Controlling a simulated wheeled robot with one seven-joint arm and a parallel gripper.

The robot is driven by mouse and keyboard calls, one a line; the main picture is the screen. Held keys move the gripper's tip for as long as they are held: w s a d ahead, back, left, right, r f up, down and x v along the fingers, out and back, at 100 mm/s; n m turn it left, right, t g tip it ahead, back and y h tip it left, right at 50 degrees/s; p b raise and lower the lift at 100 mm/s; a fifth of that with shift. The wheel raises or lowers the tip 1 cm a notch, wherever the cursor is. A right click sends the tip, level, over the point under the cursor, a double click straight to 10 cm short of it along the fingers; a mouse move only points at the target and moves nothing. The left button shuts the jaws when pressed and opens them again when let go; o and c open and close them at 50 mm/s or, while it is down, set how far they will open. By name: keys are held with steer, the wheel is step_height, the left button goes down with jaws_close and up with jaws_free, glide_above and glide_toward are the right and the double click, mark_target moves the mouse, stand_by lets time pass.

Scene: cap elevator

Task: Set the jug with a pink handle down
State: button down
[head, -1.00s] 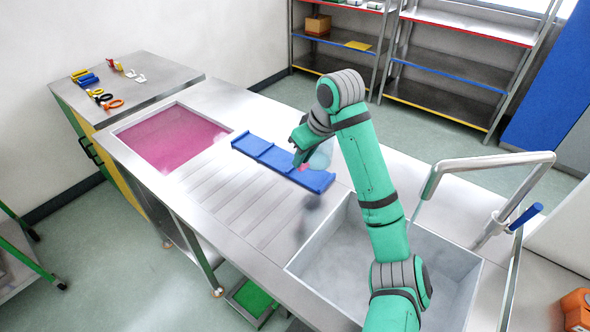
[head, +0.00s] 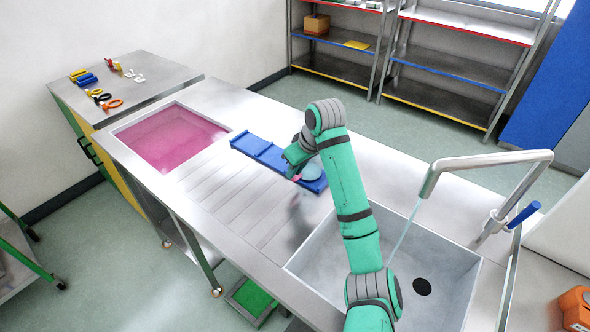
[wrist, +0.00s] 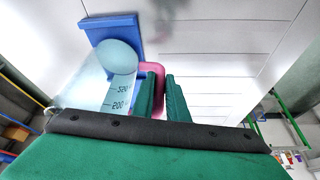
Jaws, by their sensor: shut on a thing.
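The jug (wrist: 92,82) is clear with measuring marks and holds pale blue liquid. Its pink handle (wrist: 153,70) is between the two green fingers of my gripper (wrist: 160,90), which is shut on it. In the head view, the jug (head: 312,170) shows partly behind my gripper (head: 296,172), over the right end of the blue tray (head: 262,150). In the wrist view, the tray (wrist: 108,24) shows beyond the jug. I cannot tell whether the jug touches the tray.
A pink-filled basin (head: 170,136) lies left of the ribbed drainboard (head: 225,195). The sink (head: 400,285), with its tall tap (head: 490,160), is at the right. Tools lie on the side table (head: 125,82). The drainboard is clear.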

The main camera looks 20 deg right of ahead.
steer(key=shift+a+f, duration=0.1)
steer(key=shift+f, duration=0.05)
steer(key=c, duration=1.8)
jaws_free()
steer(key=shift+w, duration=0.1)
steer(key=shift+o, duration=0.3)
steer(key=shift+w, duration=0.15)
steer(key=shift+r, duration=0.25)
steer(key=v, duration=1.2)
steer(key=shift+s, duration=0.25)
steer(key=shift+f, duration=0.1)
